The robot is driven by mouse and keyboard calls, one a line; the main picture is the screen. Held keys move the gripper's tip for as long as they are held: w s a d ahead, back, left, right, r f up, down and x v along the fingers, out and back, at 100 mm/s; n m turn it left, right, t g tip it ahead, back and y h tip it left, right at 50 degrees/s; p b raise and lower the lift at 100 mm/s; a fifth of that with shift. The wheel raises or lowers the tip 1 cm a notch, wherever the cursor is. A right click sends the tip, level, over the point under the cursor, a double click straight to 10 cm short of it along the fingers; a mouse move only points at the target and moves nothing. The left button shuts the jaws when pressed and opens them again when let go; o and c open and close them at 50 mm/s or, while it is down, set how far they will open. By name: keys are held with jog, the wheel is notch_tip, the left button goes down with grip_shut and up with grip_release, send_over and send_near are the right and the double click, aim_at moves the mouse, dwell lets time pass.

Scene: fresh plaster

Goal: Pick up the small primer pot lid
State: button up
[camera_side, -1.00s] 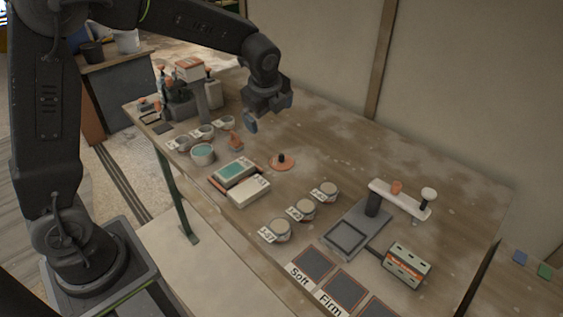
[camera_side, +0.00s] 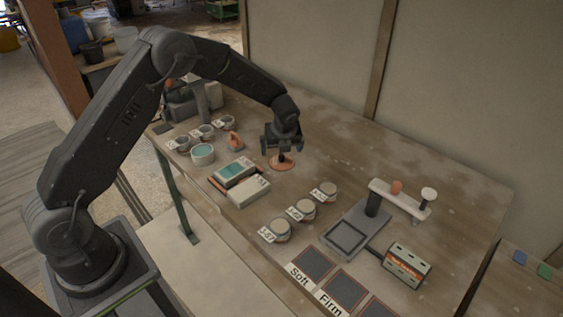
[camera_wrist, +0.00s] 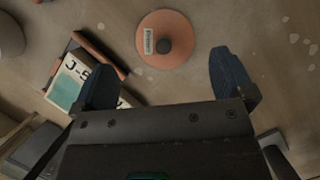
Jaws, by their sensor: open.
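The primer pot lid is an orange disc (camera_side: 281,164) with a dark knob in its middle. It lies flat on the wooden table, and in the wrist view (camera_wrist: 168,39) a small white label shows beside the knob. My gripper (camera_side: 282,147) is open and empty, pointing down close above the lid in the side view. In the wrist view its two dark blue fingers (camera_wrist: 166,82) stand wide apart, with the lid ahead of them and between their lines. I cannot tell the exact height between fingertips and knob.
A box with a teal panel (camera_side: 235,172) and a pale box (camera_side: 249,191) lie left of the lid. A small teal-topped pot (camera_side: 203,154) stands farther left. Several lidded jars (camera_side: 304,209) stand in front. The table (camera_side: 375,155) is bare right of the lid.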

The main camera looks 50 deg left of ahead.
aim_at(282, 155)
jog(key=shift+x, duration=2.7)
jog(key=shift+w+d, duration=0.1)
jog(key=shift+d, duration=0.1)
jog(key=shift+c, duration=0.3)
jog(key=c, duration=0.7)
